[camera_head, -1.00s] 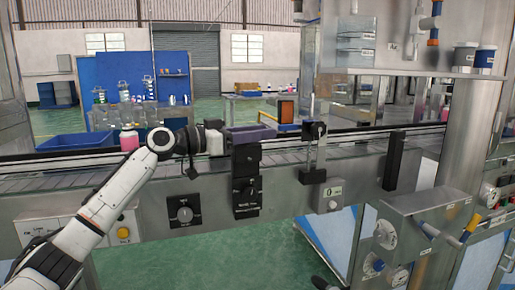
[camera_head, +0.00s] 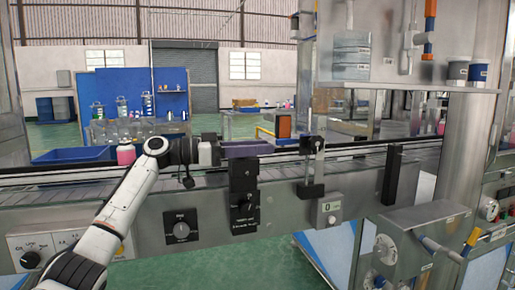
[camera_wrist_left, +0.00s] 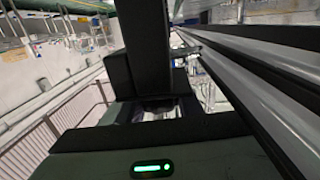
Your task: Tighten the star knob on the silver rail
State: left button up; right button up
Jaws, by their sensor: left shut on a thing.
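The silver rail (camera_head: 75,175) runs along the front of the conveyor, and long silver bars (camera_wrist_left: 255,85) fill the right side of the left wrist view. My left gripper (camera_head: 196,150) is at the rail in the left-middle of the head view, seen from the side. In the left wrist view a dark, rounded knob-like part (camera_wrist_left: 157,104) sits between the black fingers, and the gripper is shut on it. Its star shape cannot be made out, as the fingers and gripper body hide most of it. My right gripper is not in view.
A small white object (camera_head: 205,153) stands beside the left gripper. A black bracket (camera_head: 243,180) and a dark clamp post (camera_head: 311,170) rise at the rail to the right. A pink bottle (camera_head: 126,154) and blue bin (camera_head: 72,155) are at the left.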

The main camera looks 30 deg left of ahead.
pick_arm(q)
jog(key=o, duration=1)
jog(key=shift+o, duration=0.2)
jog(key=v, duration=1)
jog(key=shift+b, duration=0.3)
jog(key=shift+s+a, duration=0.1)
